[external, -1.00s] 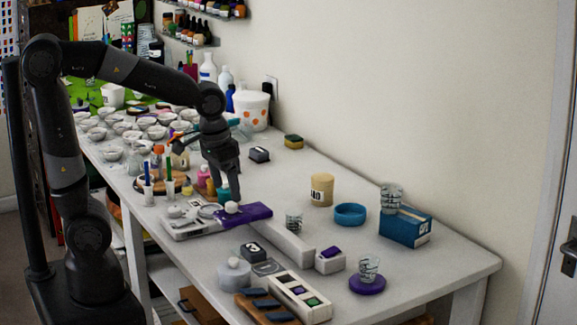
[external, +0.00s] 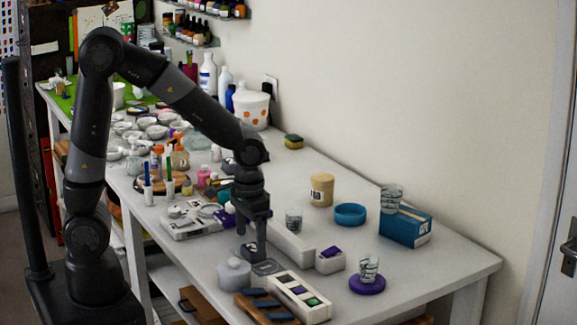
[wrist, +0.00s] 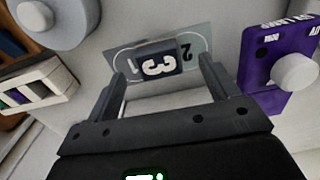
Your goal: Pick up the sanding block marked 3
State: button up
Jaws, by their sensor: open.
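The sanding block marked 3 (wrist: 158,63) is a dark block with a white label and a large 3. In the wrist view it lies between my open fingers, with a gap on each side. A grey plate (wrist: 198,44) with the figures 1 and 2 shows around it; I cannot tell whether they touch. My gripper (external: 253,251) points straight down over the front part of the table, and its fingers mostly hide the block in the external view. The fingers also show in the wrist view (wrist: 163,65), open and empty.
A round grey lidded pot (external: 234,274) stands close on the left. A white tray with coloured squares (external: 300,297) is in front. A long white box (external: 291,245) and a purple UV lamp (wrist: 270,50) are near.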

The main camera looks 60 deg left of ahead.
aim_at(252, 249)
jog(key=f, duration=0.4)
jog(key=shift+w+d+f, duration=0.1)
jog(key=shift+w+f, duration=0.05)
jog(key=shift+w, duration=0.05)
jog(key=c, duration=1.1)
